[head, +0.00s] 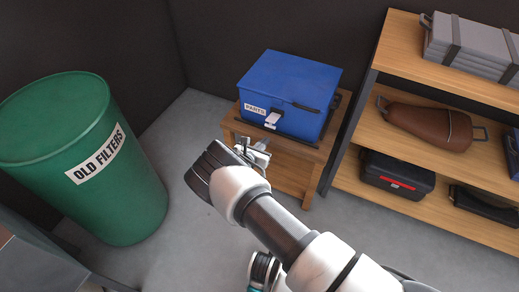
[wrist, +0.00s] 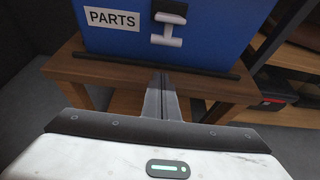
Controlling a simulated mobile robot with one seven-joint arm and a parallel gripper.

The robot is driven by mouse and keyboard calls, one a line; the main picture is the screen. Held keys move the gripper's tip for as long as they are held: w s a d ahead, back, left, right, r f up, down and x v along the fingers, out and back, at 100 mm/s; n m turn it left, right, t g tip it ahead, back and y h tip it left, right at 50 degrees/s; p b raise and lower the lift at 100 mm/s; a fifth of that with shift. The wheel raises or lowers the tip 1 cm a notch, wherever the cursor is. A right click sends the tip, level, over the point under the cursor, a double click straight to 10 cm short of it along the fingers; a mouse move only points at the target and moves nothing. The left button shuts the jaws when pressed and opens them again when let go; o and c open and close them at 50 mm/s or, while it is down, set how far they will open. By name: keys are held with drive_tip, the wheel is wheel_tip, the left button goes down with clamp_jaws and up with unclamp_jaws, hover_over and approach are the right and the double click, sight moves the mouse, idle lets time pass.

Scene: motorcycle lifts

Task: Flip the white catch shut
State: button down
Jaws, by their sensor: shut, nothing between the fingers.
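A white catch (head: 272,119) is on the front of a blue box (head: 291,82) labelled PARTS. In the wrist view the white catch (wrist: 167,30) has a crosswise bar at its lower end and a dark plate behind its upper part. The blue box (wrist: 215,38) fills the top of that view, with its lid out of frame. In the head view the lid looks closed. My gripper (head: 262,148) is in front of the box and a little below the catch. In the wrist view its fingers (wrist: 160,80) are together and empty, pointing toward the box below the catch, apart from it.
The box stands on a small wooden table (wrist: 80,68). A wooden shelf unit (head: 415,142) with cases and a brown bag (head: 428,125) stands close on the right. A green barrel (head: 130,200) labelled OLD FILTERS is on the left. Grey floor (head: 185,125) lies between barrel and table.

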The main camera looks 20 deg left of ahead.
sight(273, 121)
drive_tip(key=shift+w+d+r, duration=0.1)
drive_tip(key=shift+w+r, duration=0.45)
drive_tip(key=shift+r, duration=0.3)
drive_tip(key=shift+w+r, duration=0.55)
drive_tip(key=shift+r, duration=0.25)
drive_tip(key=shift+s+r+g+p, duration=0.1)
drive_tip(key=shift+r+g+p, duration=0.3)
drive_tip(key=shift+p, duration=0.25)
